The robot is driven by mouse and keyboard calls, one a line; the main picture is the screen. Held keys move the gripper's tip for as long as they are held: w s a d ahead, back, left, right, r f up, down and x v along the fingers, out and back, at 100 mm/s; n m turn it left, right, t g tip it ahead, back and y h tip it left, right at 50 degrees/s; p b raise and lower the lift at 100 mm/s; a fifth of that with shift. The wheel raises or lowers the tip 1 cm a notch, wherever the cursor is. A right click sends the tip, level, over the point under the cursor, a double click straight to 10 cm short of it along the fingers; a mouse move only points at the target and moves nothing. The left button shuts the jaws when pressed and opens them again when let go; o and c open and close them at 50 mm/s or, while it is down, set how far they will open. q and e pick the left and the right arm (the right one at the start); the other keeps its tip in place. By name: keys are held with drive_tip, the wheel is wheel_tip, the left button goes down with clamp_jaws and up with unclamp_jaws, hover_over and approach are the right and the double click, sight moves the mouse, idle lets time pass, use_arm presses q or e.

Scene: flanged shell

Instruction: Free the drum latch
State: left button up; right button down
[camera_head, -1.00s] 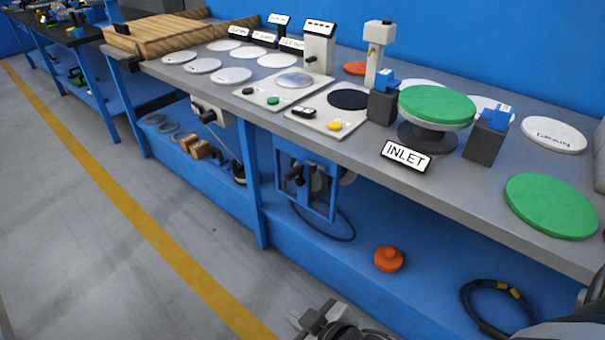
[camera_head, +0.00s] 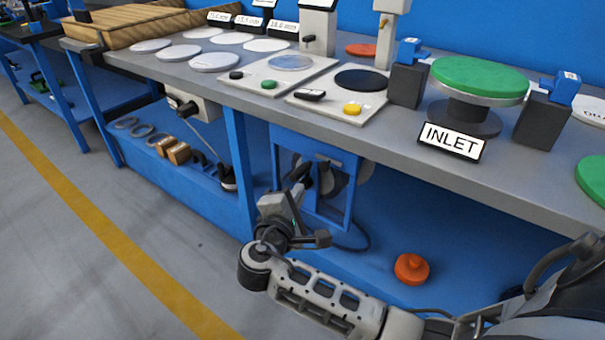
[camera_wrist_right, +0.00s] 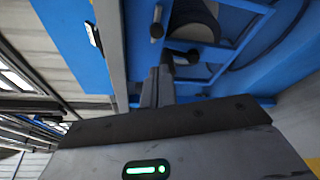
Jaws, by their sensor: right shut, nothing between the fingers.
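A blue frame (camera_head: 348,190) hangs under the bench. It holds a dark grey drum (camera_head: 338,182), partly hidden by my gripper. In the right wrist view the drum (camera_wrist_right: 196,18) is a rounded grey shape behind the blue bars, with a black-ended lever (camera_wrist_right: 185,56) in front and a short pin (camera_wrist_right: 157,22) to its left. I cannot tell which part is the latch. My right gripper (camera_head: 301,176) is in front of the frame's left side; its fingers (camera_wrist_right: 158,78) are shut and empty, close to the lever's left. Contact is unclear. My left gripper is not in view.
The grey bench top (camera_head: 230,95) overhangs the frame, and a blue leg (camera_head: 238,165) stands to its left. An orange knobbed part (camera_head: 411,268) lies on the blue lower shelf (camera_head: 455,265). Rings (camera_head: 143,131) and a pale box (camera_head: 190,107) are farther left.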

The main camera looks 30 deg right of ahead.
sight(325, 163)
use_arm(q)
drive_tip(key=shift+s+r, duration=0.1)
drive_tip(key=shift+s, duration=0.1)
use_arm(e)
drive_tip(key=shift+s, duration=0.2)
